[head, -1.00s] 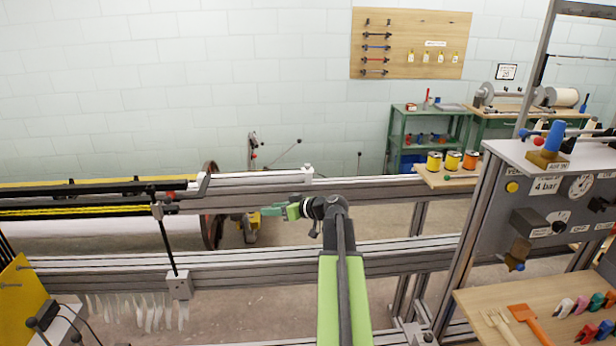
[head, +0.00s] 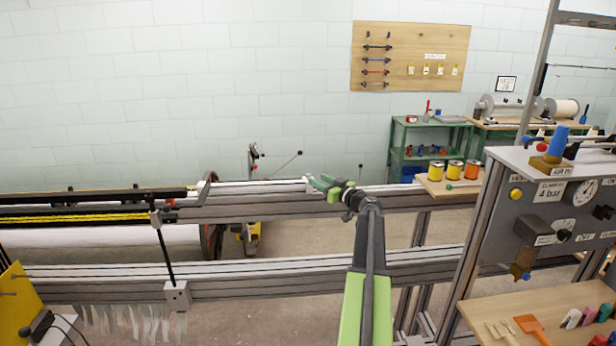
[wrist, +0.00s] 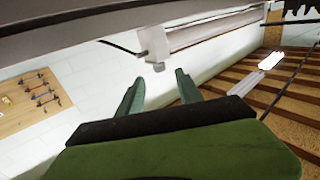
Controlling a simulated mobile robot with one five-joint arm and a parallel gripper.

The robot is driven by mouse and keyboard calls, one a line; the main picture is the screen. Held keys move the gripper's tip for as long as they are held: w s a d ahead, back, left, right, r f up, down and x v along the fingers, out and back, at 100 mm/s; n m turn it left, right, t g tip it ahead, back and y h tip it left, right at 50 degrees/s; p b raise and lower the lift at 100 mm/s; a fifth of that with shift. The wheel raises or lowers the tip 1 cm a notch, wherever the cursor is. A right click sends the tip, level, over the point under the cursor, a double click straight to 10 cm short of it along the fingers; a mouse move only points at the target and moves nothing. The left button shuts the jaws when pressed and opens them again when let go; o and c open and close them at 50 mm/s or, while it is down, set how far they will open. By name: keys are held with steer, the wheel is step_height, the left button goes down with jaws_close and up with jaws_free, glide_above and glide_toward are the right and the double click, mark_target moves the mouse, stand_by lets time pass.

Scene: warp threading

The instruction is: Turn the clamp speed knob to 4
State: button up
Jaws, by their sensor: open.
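The grey control panel (head: 500,232) stands at the right edge of the head view. It carries a yellow button (head: 516,194), a round dial gauge (head: 585,192) and dark knobs, one at lower middle (head: 564,235) and one at the right edge (head: 604,212). The knob labels are too small to read, so I cannot tell which is the clamp speed knob or its setting. My gripper (head: 322,183) is open and empty, well left of the panel, over the upper rail. In the wrist view its two green fingers (wrist: 158,92) are apart; no knob shows there.
Long metal rails (head: 270,262) cross the scene. A wooden shelf (head: 560,308) with brushes and coloured clips is below the panel. Yellow and orange spools (head: 455,170) stand left of it. A pale fitting (wrist: 155,45) shows beyond my fingertips.

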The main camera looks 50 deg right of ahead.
mark_target(310, 176)
steer(key=w, duration=0.7)
steer(key=shift+d, duration=0.35)
jaws_close()
steer(key=shift+a, duration=0.1)
